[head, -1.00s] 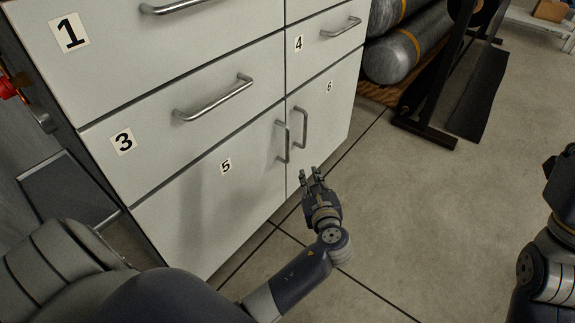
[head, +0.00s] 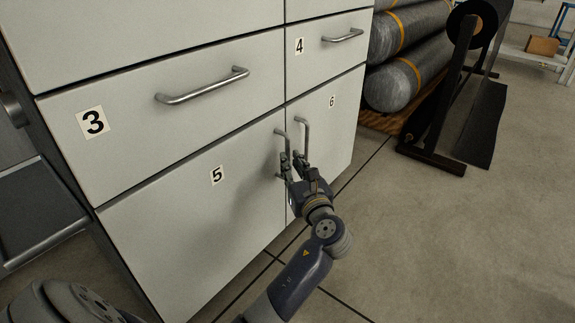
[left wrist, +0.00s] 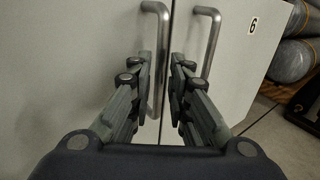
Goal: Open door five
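Door five (head: 185,240) is a pale grey lower-left cabinet panel marked 5, and it is shut. Its upright metal bar handle (head: 278,140) is near its right edge, and the handle also shows in the left wrist view (left wrist: 161,40). My left gripper (head: 292,160) is at the lower part of the handles. In the left wrist view its two fingers (left wrist: 160,68) are apart, with door five's handle showing between their tips. I cannot tell whether they touch it. My right gripper is out of view.
Door six (head: 335,135) is shut, and its handle (head: 305,134) stands close beside door five's, just right of my right finger in the wrist view. Drawers three (head: 93,150) and four (head: 330,60) are shut above. Floor in front is clear.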

